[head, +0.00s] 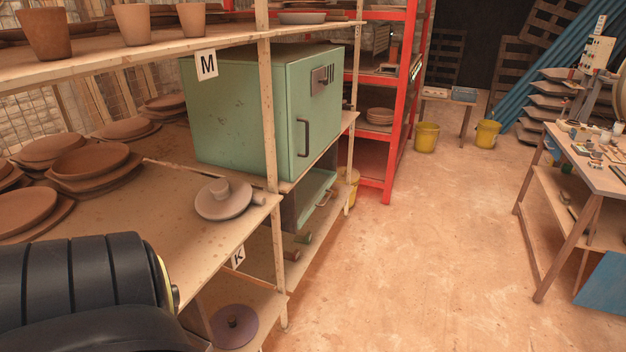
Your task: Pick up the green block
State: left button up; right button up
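I cannot pick out the green block with certainty in the head view. A small green piece (303,238) lies on the low shelf under the green cabinet, beside a small brown piece (291,254). It is too small to tell whether it is a block. Small mixed items (598,150) lie on the work table at the right, too small to tell apart. A black ribbed arm part, which looks like mine, fills the lower left corner. Neither gripper shows.
Wooden shelving (273,130) along the left holds clay plates (90,160) and pots. A large green cabinet (245,115) stands on it. A red rack (395,110) and yellow buckets (426,136) are behind. The work table (612,182) stands right. The floor (420,250) between is clear.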

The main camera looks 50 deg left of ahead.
aim_at(303, 237)
jog(key=u, duration=0.3)
jog(key=i, duration=1.85)
jog(key=u, duration=0.95)
jog(key=i, duration=1.65)
jog(key=u, duration=1.95)
jog(key=i, duration=0.75)
jog(key=u, duration=0.75)
